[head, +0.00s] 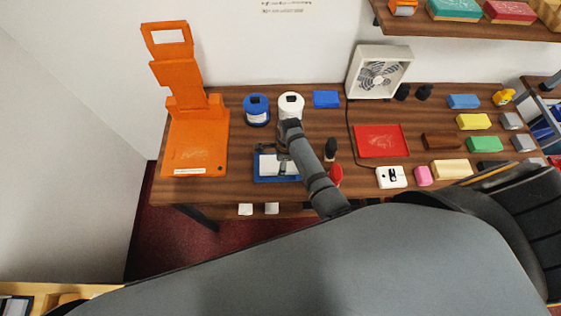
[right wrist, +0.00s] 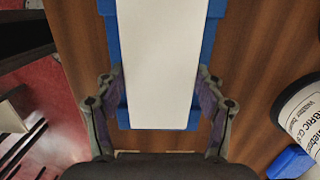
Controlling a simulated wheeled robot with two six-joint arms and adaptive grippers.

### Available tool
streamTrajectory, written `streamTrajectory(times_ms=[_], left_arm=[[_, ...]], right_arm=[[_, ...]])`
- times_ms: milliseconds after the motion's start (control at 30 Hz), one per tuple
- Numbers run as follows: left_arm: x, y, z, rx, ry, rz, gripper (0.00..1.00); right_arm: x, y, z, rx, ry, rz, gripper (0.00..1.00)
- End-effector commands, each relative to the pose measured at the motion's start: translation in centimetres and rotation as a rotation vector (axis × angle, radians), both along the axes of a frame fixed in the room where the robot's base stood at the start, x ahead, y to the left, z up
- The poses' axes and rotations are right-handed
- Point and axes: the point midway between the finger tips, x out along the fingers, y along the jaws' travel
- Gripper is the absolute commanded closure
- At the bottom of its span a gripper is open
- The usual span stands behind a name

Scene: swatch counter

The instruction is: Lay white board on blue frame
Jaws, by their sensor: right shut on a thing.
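The white board (head: 270,167) is over the blue frame (head: 262,179) near the front edge of the counter. In the right wrist view the white board (right wrist: 158,60) runs lengthwise along the blue frame (right wrist: 112,40), whose blue edges show on both sides and at the near end. I cannot tell whether the board touches the frame. My right gripper (head: 277,152) is shut on the board, with one finger on each long side; it also shows in the right wrist view (right wrist: 160,88). My left gripper is not in view.
Behind the frame stand a blue spool (head: 256,110) and a white spool (head: 291,104). An orange stand (head: 197,139) is to the left. A red tray (head: 381,141), a fan (head: 378,73) and several coloured blocks are to the right. A dark bottle (head: 331,148) stands close by my right arm.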

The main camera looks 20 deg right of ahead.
Motion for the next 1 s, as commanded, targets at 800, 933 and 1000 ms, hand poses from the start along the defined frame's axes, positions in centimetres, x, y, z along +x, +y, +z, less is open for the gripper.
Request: streamTrajectory(times_ms=[800,933,1000], left_arm=[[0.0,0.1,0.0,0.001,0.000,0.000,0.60],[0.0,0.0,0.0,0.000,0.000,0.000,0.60],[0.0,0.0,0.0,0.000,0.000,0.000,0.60]], right_arm=[[0.0,-0.3,2.8,0.001,-0.005,-0.001,0.04],[-0.1,-0.7,6.1,0.000,-0.005,-0.001,0.04],[-0.1,-0.9,7.7,0.000,-0.005,-0.001,0.04]])
